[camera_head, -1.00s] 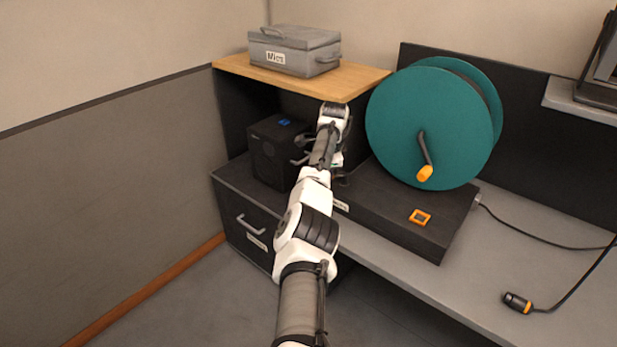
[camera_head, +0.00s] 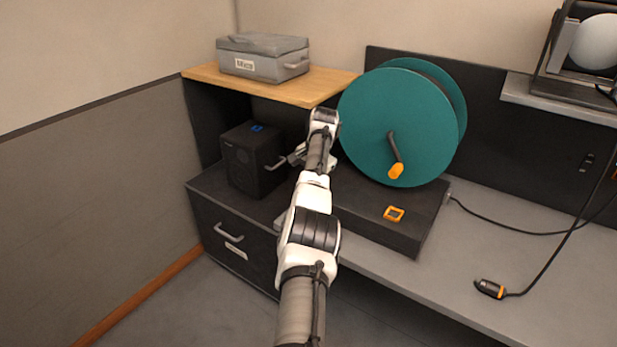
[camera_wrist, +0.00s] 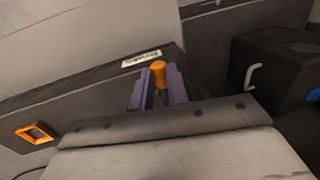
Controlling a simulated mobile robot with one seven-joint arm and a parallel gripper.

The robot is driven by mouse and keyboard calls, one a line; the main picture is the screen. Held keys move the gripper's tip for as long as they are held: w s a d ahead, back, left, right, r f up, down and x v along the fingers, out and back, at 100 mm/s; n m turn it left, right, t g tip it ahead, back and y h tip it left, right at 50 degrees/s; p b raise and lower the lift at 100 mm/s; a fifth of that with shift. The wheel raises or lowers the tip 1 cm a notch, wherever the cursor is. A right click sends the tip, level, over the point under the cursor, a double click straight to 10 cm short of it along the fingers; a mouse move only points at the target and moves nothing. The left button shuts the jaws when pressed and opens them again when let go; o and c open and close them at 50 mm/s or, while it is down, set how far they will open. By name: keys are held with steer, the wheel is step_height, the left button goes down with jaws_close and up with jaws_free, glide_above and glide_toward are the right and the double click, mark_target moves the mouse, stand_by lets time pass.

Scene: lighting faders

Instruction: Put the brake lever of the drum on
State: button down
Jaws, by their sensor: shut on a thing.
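The teal drum (camera_head: 372,125) stands on a dark base (camera_head: 375,232), with a crank (camera_head: 393,146) ending in an orange knob (camera_head: 396,171) on its face. My gripper (camera_wrist: 157,88) has its purple fingers close around an orange-tipped lever (camera_wrist: 158,69), apparently the brake lever, beside the base's labelled side (camera_wrist: 138,61). The lever tip shows between the fingers; its lower part is hidden. In the head view, my arm hides the lever and most of the gripper, at the left end of the base.
An orange square frame (camera_head: 394,214) is on the base. A black speaker-like box (camera_head: 250,160) stands close on the left, under a wooden shelf (camera_head: 205,76) holding a grey case (camera_head: 262,58). A cable with an orange-ringed plug (camera_head: 490,289) lies on the grey bench (camera_head: 440,270).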

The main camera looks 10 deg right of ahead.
stand_by(0.5)
steer(key=c, duration=1.4)
jaws_free()
steer(key=shift+o, duration=0.2)
step_height(320, 180, up, 14)
steer(key=s+d+b, duration=0.1)
steer(key=s+d, duration=0.1)
steer(key=shift+f, duration=0.2)
